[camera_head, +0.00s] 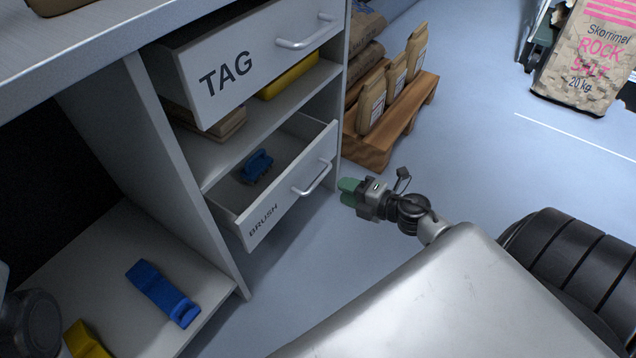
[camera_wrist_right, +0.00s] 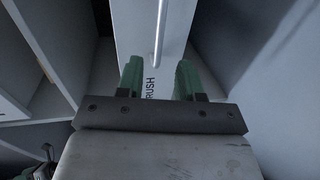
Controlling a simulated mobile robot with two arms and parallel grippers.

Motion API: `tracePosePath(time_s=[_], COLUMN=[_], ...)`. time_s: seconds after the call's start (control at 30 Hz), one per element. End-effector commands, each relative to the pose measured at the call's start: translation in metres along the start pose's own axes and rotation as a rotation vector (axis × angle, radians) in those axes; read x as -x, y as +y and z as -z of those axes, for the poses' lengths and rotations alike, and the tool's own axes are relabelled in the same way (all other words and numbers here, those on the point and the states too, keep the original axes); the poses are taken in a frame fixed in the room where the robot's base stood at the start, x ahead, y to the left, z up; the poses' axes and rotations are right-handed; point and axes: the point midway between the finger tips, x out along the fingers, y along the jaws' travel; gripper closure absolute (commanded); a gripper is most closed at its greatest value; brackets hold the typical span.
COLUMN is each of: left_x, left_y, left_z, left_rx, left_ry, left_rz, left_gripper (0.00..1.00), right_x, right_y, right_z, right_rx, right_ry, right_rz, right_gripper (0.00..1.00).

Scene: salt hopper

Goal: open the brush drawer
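The brush drawer (camera_head: 285,205), marked BRUSH, stands pulled out of the grey cabinet, with its inside showing. A blue brush (camera_head: 257,166) lies in it. Its bar handle (camera_head: 312,178) is on the front face. My right gripper (camera_head: 347,191) is to the right of the handle, apart from it, with green fingertips. In the right wrist view its two fingers (camera_wrist_right: 160,78) are spread with nothing between them, and the drawer front with the handle (camera_wrist_right: 160,35) lies beyond. My left gripper is not in view; part of a dark arm link shows at the lower left.
The TAG drawer (camera_head: 250,62) above is also pulled out. A wooden pallet (camera_head: 400,115) with sacks stands right of the cabinet. A blue tool (camera_head: 162,291) lies on the lower left shelf. A rock salt sack (camera_head: 588,60) stands far right. The floor between is clear.

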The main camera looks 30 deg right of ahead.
Motion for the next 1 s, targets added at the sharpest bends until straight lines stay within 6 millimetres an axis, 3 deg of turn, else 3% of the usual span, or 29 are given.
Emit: tracePosePath(time_s=[0.2, 0.43, 0.87, 1.0], left_x=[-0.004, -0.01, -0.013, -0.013], left_y=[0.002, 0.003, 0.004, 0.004], left_z=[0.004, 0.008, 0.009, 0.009], left_rx=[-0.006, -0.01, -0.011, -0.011], left_ry=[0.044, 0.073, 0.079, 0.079], left_rz=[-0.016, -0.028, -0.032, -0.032], left_gripper=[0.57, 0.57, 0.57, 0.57], right_x=[-0.045, -0.078, -0.088, -0.087], right_y=[-0.001, 0.0, 0.001, 0.001], right_z=[0.0, 0.001, 0.001, 0.002], right_rx=[0.002, -0.001, -0.003, -0.003], right_ry=[0.002, 0.002, 0.002, 0.003], right_rz=[-0.005, -0.005, -0.003, -0.003], right_gripper=[0.64, 0.64, 0.64, 0.85])
